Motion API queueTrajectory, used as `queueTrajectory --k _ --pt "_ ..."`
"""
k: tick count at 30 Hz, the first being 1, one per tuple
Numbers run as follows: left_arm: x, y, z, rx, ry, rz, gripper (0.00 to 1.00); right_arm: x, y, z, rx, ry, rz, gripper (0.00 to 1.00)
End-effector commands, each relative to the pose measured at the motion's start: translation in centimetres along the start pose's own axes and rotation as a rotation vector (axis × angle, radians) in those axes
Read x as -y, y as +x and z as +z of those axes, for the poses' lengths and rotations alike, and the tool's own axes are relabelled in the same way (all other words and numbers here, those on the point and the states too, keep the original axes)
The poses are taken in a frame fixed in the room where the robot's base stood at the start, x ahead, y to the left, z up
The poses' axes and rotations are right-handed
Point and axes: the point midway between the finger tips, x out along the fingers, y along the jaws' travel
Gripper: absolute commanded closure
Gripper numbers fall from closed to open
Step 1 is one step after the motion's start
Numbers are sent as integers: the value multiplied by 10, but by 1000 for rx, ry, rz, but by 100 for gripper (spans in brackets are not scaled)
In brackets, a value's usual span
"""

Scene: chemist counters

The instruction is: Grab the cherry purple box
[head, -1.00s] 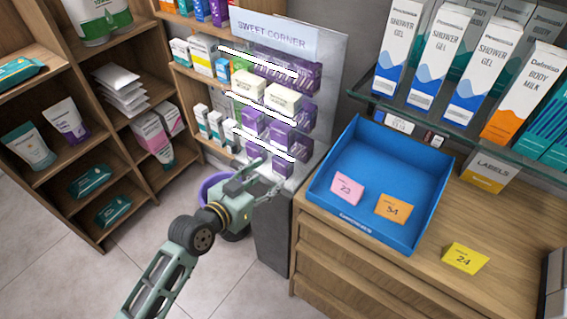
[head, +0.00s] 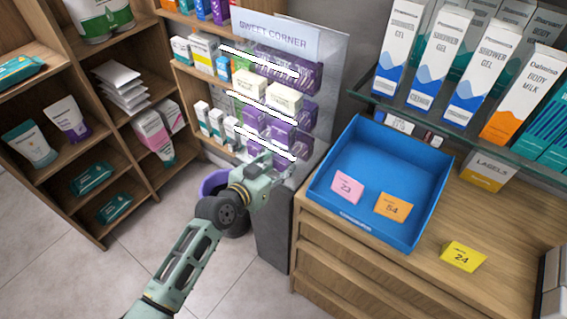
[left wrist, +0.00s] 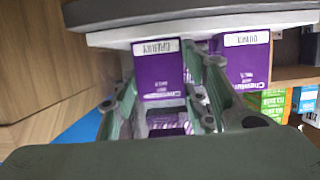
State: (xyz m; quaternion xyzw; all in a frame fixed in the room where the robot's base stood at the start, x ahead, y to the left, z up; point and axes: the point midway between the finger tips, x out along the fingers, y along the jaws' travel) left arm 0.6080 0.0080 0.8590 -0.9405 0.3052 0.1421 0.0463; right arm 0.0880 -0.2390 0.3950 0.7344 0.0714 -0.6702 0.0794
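Purple boxes stand in tiers on the Sweet Corner display (head: 330,75). My left gripper (head: 276,168) is at the lowest tier of the display in the head view. In the left wrist view its fingers (left wrist: 160,88) are apart, one on each side of this box; whether they touch it I cannot tell. A neighbouring purple box (left wrist: 246,65) is just right of the right finger. My right gripper is not in view.
A blue tray (head: 436,190) with price cards lies on the wooden counter (head: 400,275), right of the display. Green and blue boxes (left wrist: 270,102) are close by on the right in the wrist view.

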Motion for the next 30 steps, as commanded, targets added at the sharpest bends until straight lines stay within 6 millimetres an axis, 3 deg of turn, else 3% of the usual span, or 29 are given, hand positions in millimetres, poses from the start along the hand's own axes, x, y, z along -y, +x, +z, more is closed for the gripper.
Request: queueTrajectory --k 6,14,20,26,30 --pt "0 0 0 1 0 0 81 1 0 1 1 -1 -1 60" --pt "0 0 0 0 0 0 82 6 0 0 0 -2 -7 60" --pt "0 -4 -14 -3 0 1 82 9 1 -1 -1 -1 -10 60" --pt "0 -41 0 3 3 0 82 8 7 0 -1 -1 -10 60" --pt "0 -79 13 5 4 0 82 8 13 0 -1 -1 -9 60"
